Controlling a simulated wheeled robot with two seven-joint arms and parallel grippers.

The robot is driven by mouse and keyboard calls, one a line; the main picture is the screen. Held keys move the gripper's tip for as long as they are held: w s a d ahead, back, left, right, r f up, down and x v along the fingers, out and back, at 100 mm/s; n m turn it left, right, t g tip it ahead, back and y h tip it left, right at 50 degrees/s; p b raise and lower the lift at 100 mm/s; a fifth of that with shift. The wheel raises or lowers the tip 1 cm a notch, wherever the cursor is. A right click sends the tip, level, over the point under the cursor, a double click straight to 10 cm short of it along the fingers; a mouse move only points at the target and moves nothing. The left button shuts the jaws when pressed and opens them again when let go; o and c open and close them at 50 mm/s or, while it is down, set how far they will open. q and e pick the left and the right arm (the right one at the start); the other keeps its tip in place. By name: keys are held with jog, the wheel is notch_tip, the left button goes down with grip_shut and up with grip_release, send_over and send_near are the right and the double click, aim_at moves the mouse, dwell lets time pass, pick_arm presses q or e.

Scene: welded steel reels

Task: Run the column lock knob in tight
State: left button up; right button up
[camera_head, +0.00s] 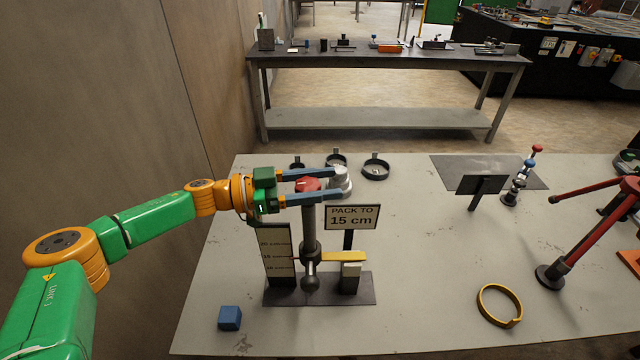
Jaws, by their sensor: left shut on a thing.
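A red knob (307,184) with a pale mark sits at the top of a dark upright column (309,230). My left gripper (337,184) reaches in from the left. A dark ball-ended handle (310,284) shows low on the column's front. The column stands on a dark base plate (325,291). My right gripper is not in view.
A marked scale board (276,255), a yellow arm (344,257) and a "PACK TO 15 cm" sign (351,217) crowd the column. A blue cube (230,318) lies front left, a yellow ring (499,305) front right. Dark ring dishes (376,168) lie behind. The table (420,260) is clear between.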

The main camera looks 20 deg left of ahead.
pick_arm(q)
jog(key=shift+s+d+f+m+g+h+b, duration=0.1)
jog(key=shift+m+g+h+b, duration=0.2)
jog(key=shift+m+g, duration=0.25)
jog(key=shift+s+f+m+g+h+b, duration=0.1)
jog(key=shift+m+g+h+b, duration=0.2)
jog(key=shift+g, duration=0.45)
jog(key=shift+r, duration=0.1)
jog(key=o, duration=1.2)
jog(key=shift+o, duration=0.8)
jog(key=shift+d, duration=0.25)
jog(key=b+v, duration=0.3)
jog(key=v, duration=0.4)
jog(key=shift+b, duration=0.35)
jog(key=shift+w+r, duration=0.1)
